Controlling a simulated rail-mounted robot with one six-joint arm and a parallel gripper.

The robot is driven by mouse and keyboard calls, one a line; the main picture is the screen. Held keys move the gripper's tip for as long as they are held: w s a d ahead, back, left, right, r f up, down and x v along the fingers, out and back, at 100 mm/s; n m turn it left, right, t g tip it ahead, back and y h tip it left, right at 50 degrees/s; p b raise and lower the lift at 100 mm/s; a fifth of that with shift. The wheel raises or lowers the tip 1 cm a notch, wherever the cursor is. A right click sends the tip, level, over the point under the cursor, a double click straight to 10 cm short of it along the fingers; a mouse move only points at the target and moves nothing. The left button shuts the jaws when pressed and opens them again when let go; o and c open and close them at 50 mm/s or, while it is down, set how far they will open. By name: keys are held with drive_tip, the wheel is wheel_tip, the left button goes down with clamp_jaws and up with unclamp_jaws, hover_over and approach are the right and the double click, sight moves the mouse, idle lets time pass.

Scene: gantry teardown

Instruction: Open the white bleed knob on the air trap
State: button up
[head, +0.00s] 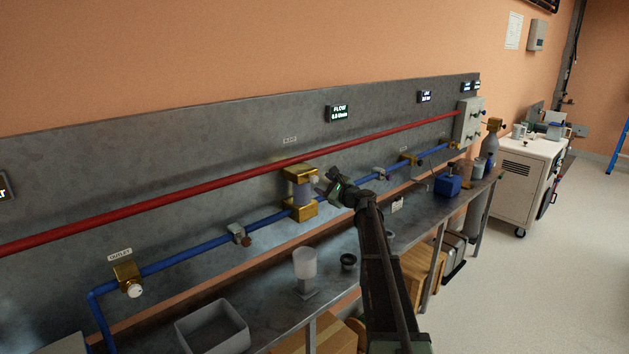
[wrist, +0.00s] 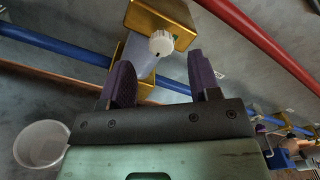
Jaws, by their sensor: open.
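The air trap (head: 301,193) has brass blocks at top and bottom and a pale clear body between them. It sits on the blue pipe against the grey back panel. Its white bleed knob (wrist: 161,42) is ribbed and projects from the upper brass block (wrist: 163,17) in the wrist view. My gripper (head: 327,184) is just right of the trap in the head view. In the wrist view, my gripper (wrist: 158,72) is open, with the knob beyond the fingertips and between their lines. The fingers appear apart from the knob.
A red pipe (head: 240,182) runs along the panel above the blue pipe (head: 190,255). On the bench below are a white cup (head: 305,262), a dark ring (head: 348,261) and a grey bin (head: 213,328). Another white knob (head: 135,290) is on the outlet valve at left.

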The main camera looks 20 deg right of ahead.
sight(316, 180)
drive_tip(key=x, duration=0.6)
drive_tip(key=shift+w+d, duration=0.1)
drive_tip(key=shift+w, duration=0.05)
drive_tip(key=c, duration=0.9)
drive_tip(key=shift+c, duration=0.2)
drive_tip(key=shift+n, duration=0.3)
drive_tip(key=n, duration=0.3)
drive_tip(key=shift+n, duration=0.3)
drive_tip(key=n, duration=0.4)
drive_tip(key=shift+n, duration=0.3)
drive_tip(key=n, duration=0.4)
drive_tip(key=shift+f+n, duration=0.1)
drive_tip(key=shift+n, duration=2.4)
